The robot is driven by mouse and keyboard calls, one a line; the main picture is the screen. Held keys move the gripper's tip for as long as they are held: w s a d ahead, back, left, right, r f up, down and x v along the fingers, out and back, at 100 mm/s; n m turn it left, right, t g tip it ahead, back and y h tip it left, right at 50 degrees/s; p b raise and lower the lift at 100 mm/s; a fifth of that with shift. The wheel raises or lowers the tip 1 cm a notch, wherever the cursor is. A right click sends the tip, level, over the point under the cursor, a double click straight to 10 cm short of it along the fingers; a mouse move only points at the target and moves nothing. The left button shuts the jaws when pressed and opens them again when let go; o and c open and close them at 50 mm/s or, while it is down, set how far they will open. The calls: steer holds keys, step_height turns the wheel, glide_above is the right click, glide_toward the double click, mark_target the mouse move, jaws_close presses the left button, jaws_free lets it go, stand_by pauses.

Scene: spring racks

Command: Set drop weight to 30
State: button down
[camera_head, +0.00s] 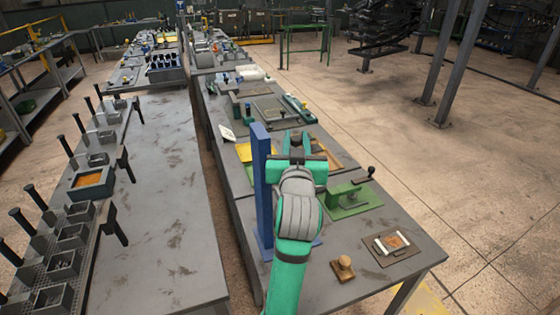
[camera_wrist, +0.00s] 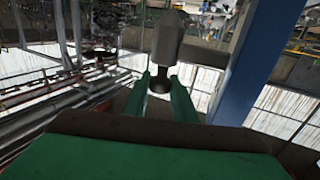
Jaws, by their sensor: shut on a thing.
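A blue upright column (camera_head: 262,185) stands on the near right bench, and it also shows at the right of the wrist view (camera_wrist: 262,60). My green gripper (camera_head: 298,160) is beside the column, on its right, mostly hidden behind my own wrist in the head view. In the wrist view my gripper's fingers (camera_wrist: 160,84) are shut on the drop weight (camera_wrist: 168,40), a grey cylinder with a pointed end and a dark narrow neck and knob. The weight is close to the blue column; whether it touches it I cannot tell. No height marks or numbers are readable.
A green fixture with a lever (camera_head: 348,198) is right of my arm. A wooden knob (camera_head: 343,267) and a small framed plate (camera_head: 394,246) lie near the bench's front right. Yellow and green trays lie behind the column. A grey rack bench (camera_head: 165,220) stands left across a gap.

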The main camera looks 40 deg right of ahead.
steer(key=shift+r, duration=1.95)
steer(key=shift+d, duration=0.1)
steer(key=c, duration=1.5)
jaws_free()
